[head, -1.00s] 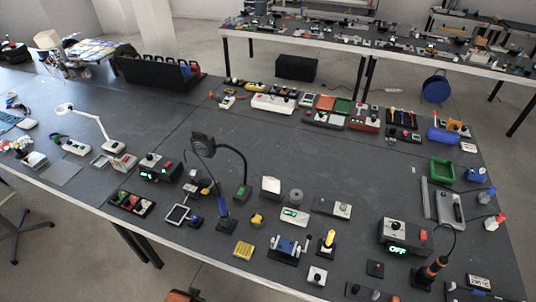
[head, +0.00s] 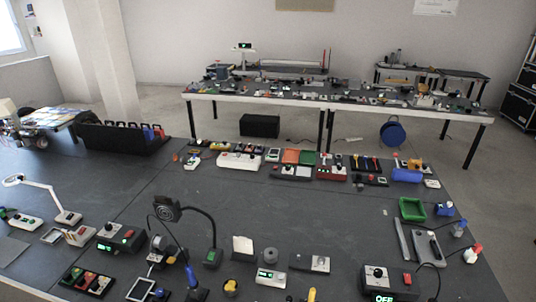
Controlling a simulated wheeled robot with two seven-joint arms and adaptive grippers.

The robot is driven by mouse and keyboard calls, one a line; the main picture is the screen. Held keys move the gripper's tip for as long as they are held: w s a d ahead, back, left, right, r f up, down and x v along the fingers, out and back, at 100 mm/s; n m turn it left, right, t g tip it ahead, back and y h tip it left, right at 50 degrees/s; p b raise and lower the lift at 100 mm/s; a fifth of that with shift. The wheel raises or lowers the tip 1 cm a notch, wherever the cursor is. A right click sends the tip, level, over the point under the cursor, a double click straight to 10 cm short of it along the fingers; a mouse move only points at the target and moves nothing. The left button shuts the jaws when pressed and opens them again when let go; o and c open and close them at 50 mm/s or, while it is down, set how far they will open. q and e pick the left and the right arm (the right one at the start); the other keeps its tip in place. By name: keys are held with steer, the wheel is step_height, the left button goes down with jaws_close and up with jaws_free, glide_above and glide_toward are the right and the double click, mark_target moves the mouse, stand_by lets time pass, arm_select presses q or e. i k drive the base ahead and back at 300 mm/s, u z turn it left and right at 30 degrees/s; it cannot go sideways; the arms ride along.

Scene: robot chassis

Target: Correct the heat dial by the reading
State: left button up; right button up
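A dark grey box (head: 394,281) stands at the front right of the near table in the head view. It has a grey top plate with a dark dial (head: 378,272), a red button (head: 407,279) and a green front display (head: 384,296) that reads OFF. A similar dark box (head: 123,241) stands at the left, with a knob (head: 109,229) and a green display (head: 104,247) too small to read. The dials' settings cannot be made out. Neither of my grippers is in view.
The dark near table (head: 330,211) has a clear middle. A lamp with a black gooseneck (head: 209,225), a small device with a green display (head: 270,275) and a green tray (head: 412,209) stand on it. A second table (head: 310,98) is behind, across a floor gap.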

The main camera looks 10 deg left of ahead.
mark_target(108, 226)
steer(key=u, duration=1.55)
